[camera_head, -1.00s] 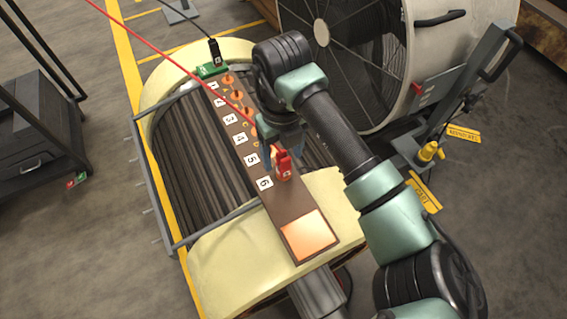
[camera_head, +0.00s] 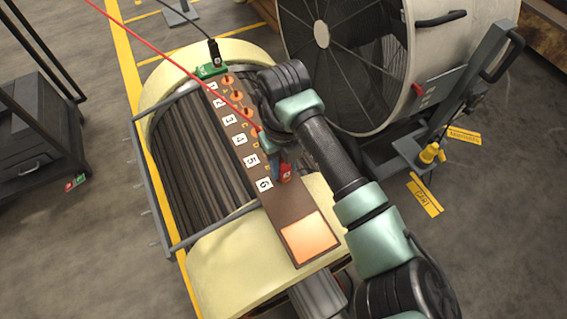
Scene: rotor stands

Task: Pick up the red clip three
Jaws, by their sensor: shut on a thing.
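The red clip (camera_head: 287,173) stands upright on the brown numbered strip (camera_head: 275,205), beside the white label 6. It has a small pale mark that is too small to read. My gripper (camera_head: 279,170) reaches down from the upper right and is shut on the red clip. The fingers hide part of the clip's left side and top. I cannot tell whether the clip is clear of the strip.
The strip lies on a ribbed rotor (camera_head: 190,160) with cream ends and bears several orange studs. A green clip (camera_head: 211,71) and black clip (camera_head: 214,52) sit at its far end. A red cable (camera_head: 165,53) crosses above. A large fan drum (camera_head: 455,40) stands right.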

